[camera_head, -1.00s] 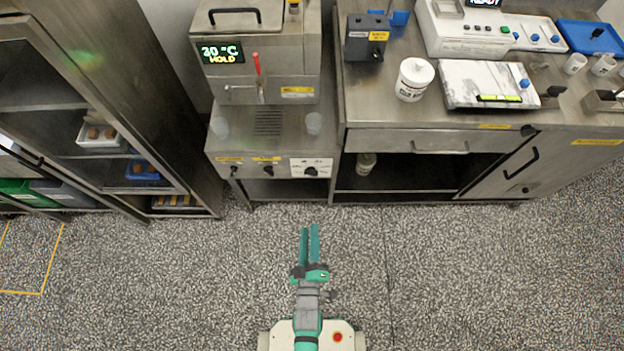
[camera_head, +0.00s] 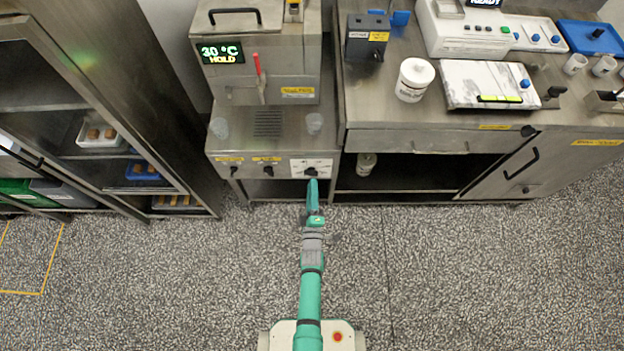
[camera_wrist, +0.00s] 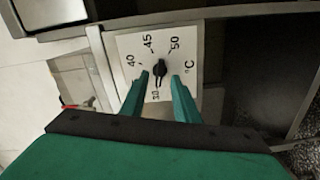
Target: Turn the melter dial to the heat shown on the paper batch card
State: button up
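The melter (camera_head: 265,97) is a steel machine whose green display (camera_head: 222,53) reads 30 °C HOLD. Its dial (camera_head: 311,171) is a black knob on a white plate at the front right. In the wrist view the dial knob (camera_wrist: 160,69) is ringed by marks 30, 40, 45, 50 and °C, and its narrow end seems to point at 30. My gripper (camera_head: 312,182) is at the dial. In the wrist view my gripper (camera_wrist: 161,76) is open, one fingertip on each side of the knob, with gaps showing. Contact cannot be told. I cannot make out a batch card.
Two other black knobs (camera_head: 267,170) sit left of the dial. A steel counter (camera_head: 430,120) with a white tub (camera_head: 414,80) stands to the right, a rack (camera_head: 110,120) to the left. The speckled floor (camera_head: 180,290) is clear.

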aim_at(311, 172)
jog(key=shift+w, duration=2)
grip_shut()
jog(key=shift+m, duration=0.3)
jog(key=shift+a+m, duration=0.15)
jog(key=shift+m, duration=9.45)
